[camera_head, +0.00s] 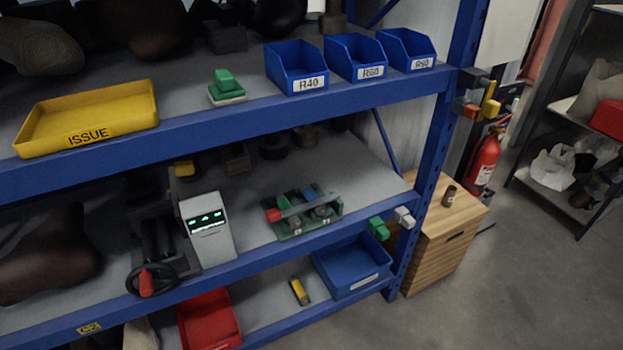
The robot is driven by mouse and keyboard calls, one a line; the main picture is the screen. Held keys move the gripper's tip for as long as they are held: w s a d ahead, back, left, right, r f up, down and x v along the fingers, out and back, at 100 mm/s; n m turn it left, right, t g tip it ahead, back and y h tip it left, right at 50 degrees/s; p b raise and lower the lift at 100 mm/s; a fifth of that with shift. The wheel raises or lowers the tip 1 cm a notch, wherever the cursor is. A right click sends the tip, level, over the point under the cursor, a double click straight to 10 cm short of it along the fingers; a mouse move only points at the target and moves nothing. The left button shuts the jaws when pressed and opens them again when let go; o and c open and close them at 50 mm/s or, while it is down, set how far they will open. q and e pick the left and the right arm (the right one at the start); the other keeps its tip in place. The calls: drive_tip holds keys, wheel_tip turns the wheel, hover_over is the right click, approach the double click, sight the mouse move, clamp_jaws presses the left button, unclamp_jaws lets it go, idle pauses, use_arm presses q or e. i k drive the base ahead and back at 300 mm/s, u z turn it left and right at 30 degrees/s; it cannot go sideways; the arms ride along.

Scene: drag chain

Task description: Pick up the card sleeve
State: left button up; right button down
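I cannot pick out a card sleeve with certainty in the head view. A small yellow and dark item (299,291) lies on the bottom shelf, between a red tray and a blue bin; it is too small to tell what it is. A green block on a pale base (226,88) sits on the upper shelf, right of the yellow ISSUE tray (88,118). Neither of my grippers can be made out in this view.
Blue bins marked R40 (296,68), R60 (356,58) and R90 (406,50) line the upper shelf. A grey device (207,230) and green tray of parts (303,212) stand mid-shelf. A blue post (432,135) bounds the rack; a wooden cabinet (440,235) stands beyond. Floor at right is clear.

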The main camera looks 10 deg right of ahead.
sight(449, 196)
drive_tip(key=k, duration=0.3)
drive_tip(key=z, duration=1.55)
drive_tip(key=i, duration=0.9)
drive_tip(key=u, duration=0.7)
drive_tip(key=i, duration=0.75)
drive_tip(key=u, duration=0.75)
drive_tip(key=i, duration=0.5)
